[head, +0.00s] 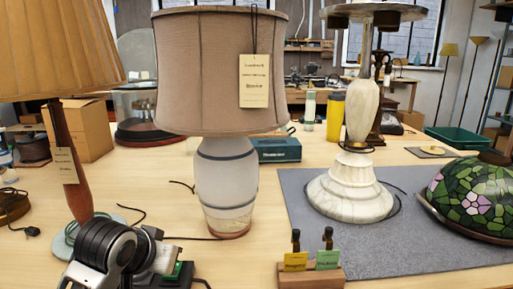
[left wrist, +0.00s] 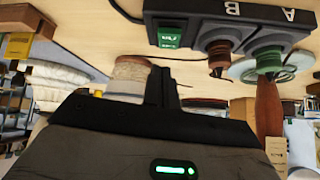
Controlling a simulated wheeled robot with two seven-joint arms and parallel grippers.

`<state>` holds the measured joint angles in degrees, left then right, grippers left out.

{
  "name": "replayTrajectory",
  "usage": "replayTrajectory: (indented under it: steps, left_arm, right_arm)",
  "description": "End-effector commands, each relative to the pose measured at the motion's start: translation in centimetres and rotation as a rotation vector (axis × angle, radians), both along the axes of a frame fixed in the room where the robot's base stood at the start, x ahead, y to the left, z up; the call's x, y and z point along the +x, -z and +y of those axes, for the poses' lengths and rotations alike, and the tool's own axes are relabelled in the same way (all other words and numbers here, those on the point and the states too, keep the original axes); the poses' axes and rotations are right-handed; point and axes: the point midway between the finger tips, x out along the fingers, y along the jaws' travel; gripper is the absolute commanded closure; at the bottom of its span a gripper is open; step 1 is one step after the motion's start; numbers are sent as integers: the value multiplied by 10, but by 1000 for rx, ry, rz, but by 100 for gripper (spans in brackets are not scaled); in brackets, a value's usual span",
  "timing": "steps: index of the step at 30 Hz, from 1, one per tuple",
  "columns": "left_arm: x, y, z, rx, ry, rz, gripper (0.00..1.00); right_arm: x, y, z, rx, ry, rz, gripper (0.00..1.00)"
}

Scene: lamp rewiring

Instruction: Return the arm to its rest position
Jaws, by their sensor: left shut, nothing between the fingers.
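My left arm (head: 105,245) shows at the lower left of the head view, low over the front of the table. Its fingertips are hard to make out there. In the left wrist view, which looks upside down, my left gripper (left wrist: 165,88) is shut and empty. No object touches its fingers in that view. My right arm and gripper are not in view.
A lamp with a wooden stem (head: 74,165) stands close behind my left arm. A white-bodied shaded lamp (head: 226,180) stands mid-table. A small wooden block with two bottles (head: 311,275) is at the front. A marble lamp (head: 350,190) and stained-glass shade (head: 470,195) occupy the grey mat (head: 300,220).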

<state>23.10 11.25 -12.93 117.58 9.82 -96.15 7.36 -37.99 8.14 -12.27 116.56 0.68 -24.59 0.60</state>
Motion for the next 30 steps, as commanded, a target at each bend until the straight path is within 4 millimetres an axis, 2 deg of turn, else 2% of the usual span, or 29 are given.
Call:
replayTrajectory:
  steps: [1,3,7,9,13,21,30]
  left_arm:
    - [-25,31,0,-1,2,51,100]
    - [-59,64,0,-2,4,107,100]
    - [-122,110,4,3,1,202,100]
    - [-151,125,7,7,-2,243,100]
    - [-196,143,11,15,-9,308,100]
    - [-272,159,20,38,-24,417,100]
    - [-230,196,-3,-24,27,182,100]
  right_arm:
    - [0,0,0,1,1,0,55]
    - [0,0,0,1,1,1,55]
    - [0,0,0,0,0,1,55]
    - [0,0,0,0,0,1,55]
    - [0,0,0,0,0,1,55]
    - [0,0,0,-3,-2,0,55]
    - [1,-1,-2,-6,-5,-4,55]
